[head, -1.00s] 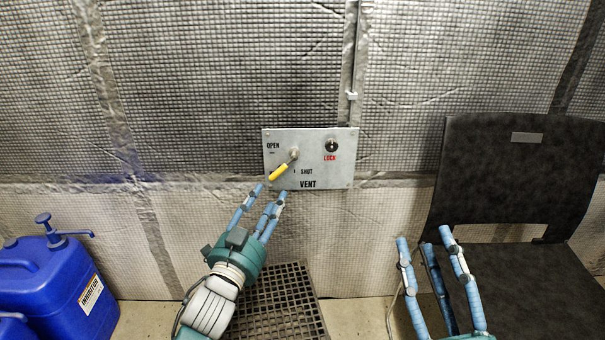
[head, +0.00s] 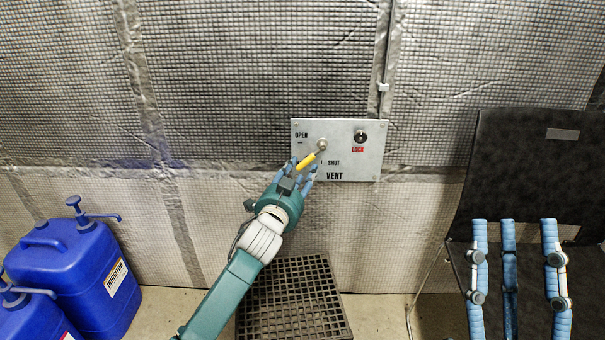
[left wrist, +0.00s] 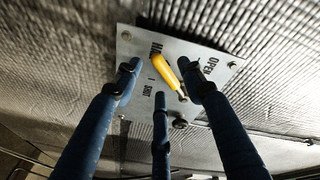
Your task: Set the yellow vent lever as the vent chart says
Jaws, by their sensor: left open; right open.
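The yellow vent lever (head: 307,161) sits on a grey metal vent panel (head: 372,150) on the wall. It slants down and left from its pivot, between the OPEN mark on the left and the SHUT mark below. My left gripper (head: 304,168) is open at the lever. In the left wrist view, the yellow handle (left wrist: 164,72) lies between the open fingers (left wrist: 158,70); contact cannot be told. A partly covered label starting "HA" is beside the handle's end. My right gripper (head: 514,224) is open and empty in front of the chair. No vent chart is in view.
A black knob marked LOCK (head: 360,137) is on the panel, right of the lever. Blue jugs (head: 75,270) stand at the lower left. A black floor grate (head: 300,300) lies below the panel. A black chair (head: 535,165) is on the right.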

